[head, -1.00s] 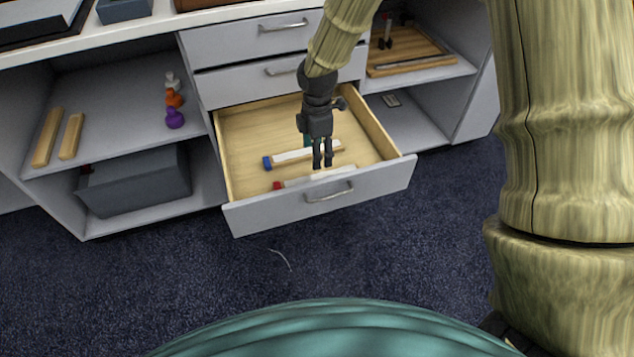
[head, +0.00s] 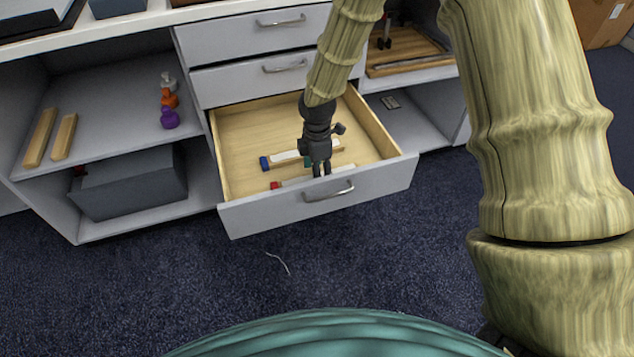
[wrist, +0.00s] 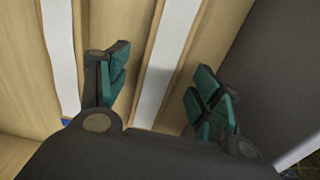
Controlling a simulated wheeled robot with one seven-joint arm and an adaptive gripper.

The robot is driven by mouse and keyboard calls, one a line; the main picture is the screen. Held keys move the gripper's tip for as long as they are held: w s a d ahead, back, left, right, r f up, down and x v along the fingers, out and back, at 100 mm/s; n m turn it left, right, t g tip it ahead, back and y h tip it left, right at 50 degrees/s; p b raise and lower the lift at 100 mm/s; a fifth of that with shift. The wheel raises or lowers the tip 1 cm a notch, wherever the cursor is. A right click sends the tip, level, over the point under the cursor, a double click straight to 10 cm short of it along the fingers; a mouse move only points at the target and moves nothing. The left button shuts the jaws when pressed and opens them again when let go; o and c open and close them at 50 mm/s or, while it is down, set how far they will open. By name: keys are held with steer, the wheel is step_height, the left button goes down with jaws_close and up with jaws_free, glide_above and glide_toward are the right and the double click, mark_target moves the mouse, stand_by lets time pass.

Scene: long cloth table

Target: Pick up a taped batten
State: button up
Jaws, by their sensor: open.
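Two battens with white strips along them lie in the open drawer (head: 240,120). The front batten (head: 296,182) has a red end and lies close to the drawer front. The batten behind it (head: 286,157) has a blue end. My gripper (head: 322,171) points down into the drawer over the front batten and hides part of it. In the wrist view my open gripper (wrist: 160,85) has one finger on each side of the front batten (wrist: 170,50), with gaps showing. The blue-ended batten (wrist: 60,50) lies outside the left finger. Fingertip height above the drawer floor is unclear.
The drawer front (head: 260,211) stands close to the gripper, and shows grey in the wrist view (wrist: 255,75). A grey bin (head: 125,190) sits below.

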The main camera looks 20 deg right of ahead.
steer(key=shift+f, duration=0.95)
steer(key=c, duration=1.2)
steer(key=shift+o, duration=0.2)
